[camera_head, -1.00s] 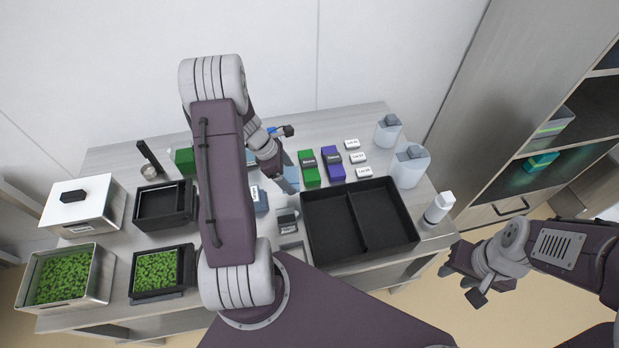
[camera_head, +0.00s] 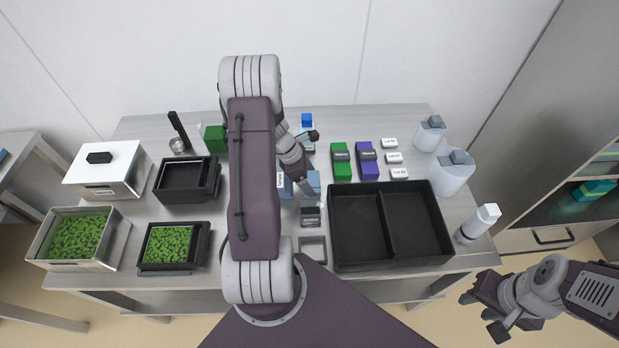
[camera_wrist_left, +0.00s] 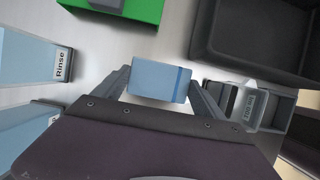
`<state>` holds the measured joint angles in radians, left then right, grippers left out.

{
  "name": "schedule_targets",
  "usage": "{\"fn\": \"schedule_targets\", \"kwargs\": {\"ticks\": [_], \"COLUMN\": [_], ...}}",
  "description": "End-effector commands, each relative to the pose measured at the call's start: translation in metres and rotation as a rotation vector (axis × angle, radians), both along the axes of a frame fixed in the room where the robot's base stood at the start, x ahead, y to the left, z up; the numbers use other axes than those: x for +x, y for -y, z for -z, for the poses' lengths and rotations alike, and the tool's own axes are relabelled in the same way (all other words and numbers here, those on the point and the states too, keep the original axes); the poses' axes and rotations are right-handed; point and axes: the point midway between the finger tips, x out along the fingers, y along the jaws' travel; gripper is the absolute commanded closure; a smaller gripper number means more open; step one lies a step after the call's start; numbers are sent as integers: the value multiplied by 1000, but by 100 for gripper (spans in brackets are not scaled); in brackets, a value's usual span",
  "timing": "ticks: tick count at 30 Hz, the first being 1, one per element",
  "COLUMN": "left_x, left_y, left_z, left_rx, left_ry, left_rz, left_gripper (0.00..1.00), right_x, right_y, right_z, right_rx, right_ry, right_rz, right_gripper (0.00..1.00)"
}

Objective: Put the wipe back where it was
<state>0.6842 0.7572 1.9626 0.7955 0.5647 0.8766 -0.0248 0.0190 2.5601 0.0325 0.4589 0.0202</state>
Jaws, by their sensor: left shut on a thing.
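The wipe, a light blue block with a darker blue band (camera_wrist_left: 157,82), sits between the fingers of my left gripper (camera_wrist_left: 158,92) in the left wrist view. The gripper is shut on it. In the head view my left gripper (camera_head: 307,183) is over the middle of the table, left of the green box (camera_head: 341,162) and above the small grey holder (camera_head: 312,216). My arm hides part of this area. Light blue boxes marked Rinse (camera_wrist_left: 30,62) lie beside the wipe on the left in the wrist view. My right gripper (camera_head: 482,312) is open and empty, off the table's front right.
A black two-part tray (camera_head: 440,228) lies right of centre.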

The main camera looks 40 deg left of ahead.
Motion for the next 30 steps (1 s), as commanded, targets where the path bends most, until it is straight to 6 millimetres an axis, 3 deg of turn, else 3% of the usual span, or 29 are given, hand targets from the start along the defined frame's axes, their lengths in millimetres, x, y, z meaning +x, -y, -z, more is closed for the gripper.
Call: {"fn": "schedule_targets", "kwargs": {"ticks": [26, 27, 28, 30], "left_x": [0, 0, 0, 0], "left_y": [0, 0, 0, 0], "left_z": [3, 3, 3, 3], "left_rx": [1, 1, 1, 0], "left_ry": [1, 1, 1, 0], "left_rz": [0, 0, 0, 0], "left_gripper": [57, 8, 0, 0], "right_x": [0, 0, 0, 0], "right_y": [0, 0, 0, 0], "right_z": [0, 0, 0, 0], "right_rx": [0, 0, 0, 0], "right_ry": [0, 0, 0, 0], "right_rz": [0, 0, 0, 0], "right_gripper": [62, 62, 62, 62]}}
